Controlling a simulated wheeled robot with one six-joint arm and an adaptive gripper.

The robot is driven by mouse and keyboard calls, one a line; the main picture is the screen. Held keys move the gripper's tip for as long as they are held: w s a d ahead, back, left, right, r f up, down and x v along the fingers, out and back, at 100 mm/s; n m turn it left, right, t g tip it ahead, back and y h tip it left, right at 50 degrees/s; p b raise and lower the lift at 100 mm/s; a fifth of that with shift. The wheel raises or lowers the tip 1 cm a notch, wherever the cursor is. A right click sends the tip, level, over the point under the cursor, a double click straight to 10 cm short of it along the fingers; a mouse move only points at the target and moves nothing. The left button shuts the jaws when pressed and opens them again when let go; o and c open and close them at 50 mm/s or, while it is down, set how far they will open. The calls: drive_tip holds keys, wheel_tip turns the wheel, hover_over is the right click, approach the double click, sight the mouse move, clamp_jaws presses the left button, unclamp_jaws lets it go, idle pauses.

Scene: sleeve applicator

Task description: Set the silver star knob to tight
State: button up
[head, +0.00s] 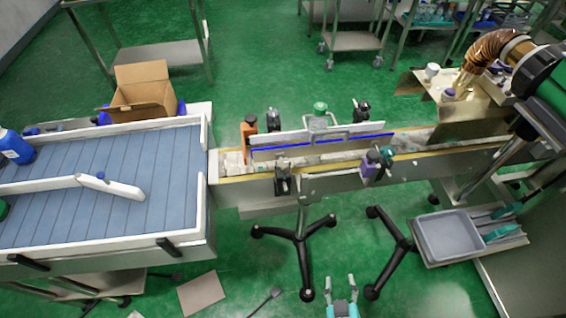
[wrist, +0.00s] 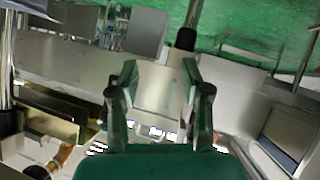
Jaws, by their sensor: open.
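I cannot make out a silver star knob for certain in either view. Small clamps and knobs line the narrow conveyor (head: 430,168) in the head view. They include a green-topped knob (head: 320,107), black knobs (head: 361,109) on the far side, and a purple knob (head: 372,157) on the near side. My gripper (head: 341,284) is at the bottom of the head view, on the near side of the conveyor and apart from it. In the wrist view my gripper (wrist: 160,82) has its fingers spread with nothing between them.
A wide blue roller table (head: 110,170) with white rails stands at the left, with an open cardboard box (head: 142,90) behind it. Black-footed stands (head: 302,240) reach out under the conveyor. A grey tray (head: 448,236) sits at the right. Green floor is open around the stands.

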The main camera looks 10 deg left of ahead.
drive_tip(key=s+d+r+n+t+y, duration=0.1)
drive_tip(key=s+d+r, duration=0.1)
drive_tip(key=s+r, duration=0.3)
drive_tip(key=s+d+r+n+y, duration=0.1)
drive_tip(key=s+r, duration=0.2)
drive_tip(key=s, duration=0.5)
drive_tip(key=n+t+h, duration=0.2)
drive_tip(key=n+t, duration=0.1)
drive_tip(key=n, duration=2.2)
approach(281, 171)
drive_tip(key=d+f, duration=0.6)
drive_tip(key=f, duration=0.4)
drive_tip(key=w+a+r+n+t+h, duration=0.1)
drive_tip(key=a+r+n+t+h, duration=0.15)
drive_tip(key=a+r, duration=0.5)
drive_tip(key=shift+n+g, duration=0.35)
drive_tip(key=shift+n, duration=0.1)
drive_tip(key=w, duration=0.3)
drive_tip(key=w+d, duration=0.1)
drive_tip(key=w, duration=0.6)
drive_tip(key=shift+w+d+r, duration=0.35)
drive_tip(key=shift+w+r, duration=0.05)
